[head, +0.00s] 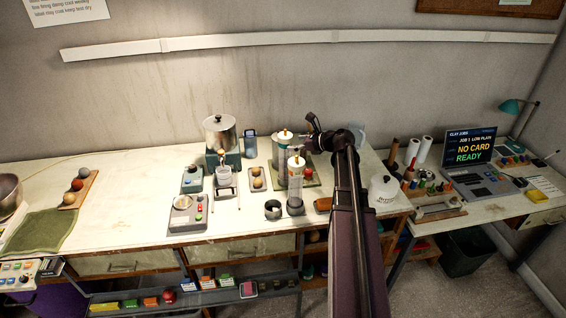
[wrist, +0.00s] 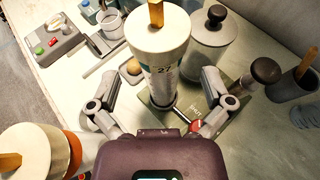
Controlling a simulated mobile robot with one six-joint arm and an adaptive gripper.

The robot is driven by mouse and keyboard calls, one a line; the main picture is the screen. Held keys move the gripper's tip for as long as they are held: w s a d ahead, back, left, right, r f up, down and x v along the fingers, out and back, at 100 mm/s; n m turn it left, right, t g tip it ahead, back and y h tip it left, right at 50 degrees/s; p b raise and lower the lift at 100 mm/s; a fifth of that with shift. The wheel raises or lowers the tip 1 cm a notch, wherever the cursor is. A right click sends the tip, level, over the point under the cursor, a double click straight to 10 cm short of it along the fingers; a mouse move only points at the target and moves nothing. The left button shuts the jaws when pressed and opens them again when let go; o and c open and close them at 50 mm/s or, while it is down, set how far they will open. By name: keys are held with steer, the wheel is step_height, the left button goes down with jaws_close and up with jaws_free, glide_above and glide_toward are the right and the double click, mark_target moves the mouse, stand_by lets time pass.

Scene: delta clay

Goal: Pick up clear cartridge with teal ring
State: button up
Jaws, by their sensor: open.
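A tall clear cartridge with a white cap and an orange tip (wrist: 160,68) stands upright in the wrist view. A bluish-teal band shows at the left of its printed label. It appears as the back one of two cartridges in the head view (head: 284,143). My gripper (wrist: 157,92) is open, one finger on each side of the cartridge, with gaps showing. In the head view my gripper (head: 314,138) is just right of it. A second white-capped cartridge (head: 296,172) stands in front; a similar cap with an orange peg (wrist: 28,150) shows at the wrist view's lower left.
A metal canister with a dark knob (wrist: 207,45) stands close behind the cartridge. A grey button box (wrist: 50,40) is at upper left. A white dome (head: 384,190) stands right of my arm.

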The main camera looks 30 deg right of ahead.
steer(key=shift+b+x, duration=0.75)
steer(key=shift+x, duration=1.65)
steer(key=c, duration=1.3)
steer(key=shift+w+r, duration=0.1)
steer(key=shift+r, duration=0.15)
step_height(320, 180, up, 10)
steer(key=p, duration=1)
steer(key=shift+f, duration=0.2)
